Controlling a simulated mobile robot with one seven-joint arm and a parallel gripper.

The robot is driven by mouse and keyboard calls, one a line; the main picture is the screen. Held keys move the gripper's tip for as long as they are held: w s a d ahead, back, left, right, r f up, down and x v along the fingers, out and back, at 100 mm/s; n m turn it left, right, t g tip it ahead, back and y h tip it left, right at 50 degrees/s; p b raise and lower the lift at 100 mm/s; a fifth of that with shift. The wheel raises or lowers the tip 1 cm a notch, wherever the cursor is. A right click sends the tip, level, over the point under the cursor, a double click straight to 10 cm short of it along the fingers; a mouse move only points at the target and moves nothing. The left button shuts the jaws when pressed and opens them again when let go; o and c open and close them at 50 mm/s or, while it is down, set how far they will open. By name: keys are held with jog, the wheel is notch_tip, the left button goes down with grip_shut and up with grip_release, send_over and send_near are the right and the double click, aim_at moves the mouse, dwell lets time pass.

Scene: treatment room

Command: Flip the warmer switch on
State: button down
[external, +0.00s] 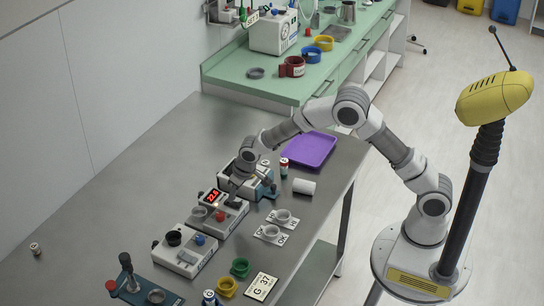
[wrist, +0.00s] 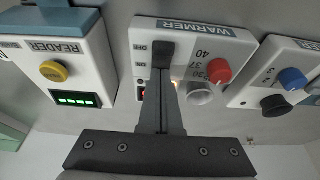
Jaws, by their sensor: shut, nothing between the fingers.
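The warmer (external: 226,222) is a white box on the grey bench, with a lit red display (external: 211,195). In the wrist view the warmer (wrist: 187,62) appears upside down, with its label, a red knob (wrist: 219,71) and a black switch (wrist: 162,52) beside the OFF and ON marks. My gripper (external: 232,198) is over the warmer, pointing down. In the wrist view my gripper (wrist: 161,76) is shut and empty, its fingertips at the switch's ON-side end. I cannot tell whether they touch it or which way it is tipped. The fingers partly hide the display.
The reader (wrist: 60,60), with a yellow button and green display, stands close on one side of the warmer. Another white box (external: 184,250) with blue and black knobs stands on the other. A purple tray (external: 310,150), cups and cards lie on the bench (external: 110,215).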

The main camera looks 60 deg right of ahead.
aim_at(234, 203)
jog(key=shift+w+r+p, duration=0.1)
jog(key=shift+r+p, duration=0.25)
jog(key=shift+r, duration=0.15)
notch_tip(234, 203, up, 13)
jog(key=p, duration=0.1)
jog(key=shift+p, duration=0.4)
jog(key=shift+s, duration=0.2)
jog(key=s+d+r, duration=0.3)
jog(key=s+r, duration=0.4)
jog(key=s, duration=0.1)
jog(key=s+d+r, duration=0.3)
jog(key=s+r, duration=0.3)
jog(key=s, duration=0.3)
jog(key=s+d, duration=0.2)
jog(key=s, duration=0.8)
jog(key=s+d+f+t, duration=0.1)
jog(key=s, duration=1)
jog(key=shift+d+t, duration=0.3)
jog(key=shift+d, duration=0.05)
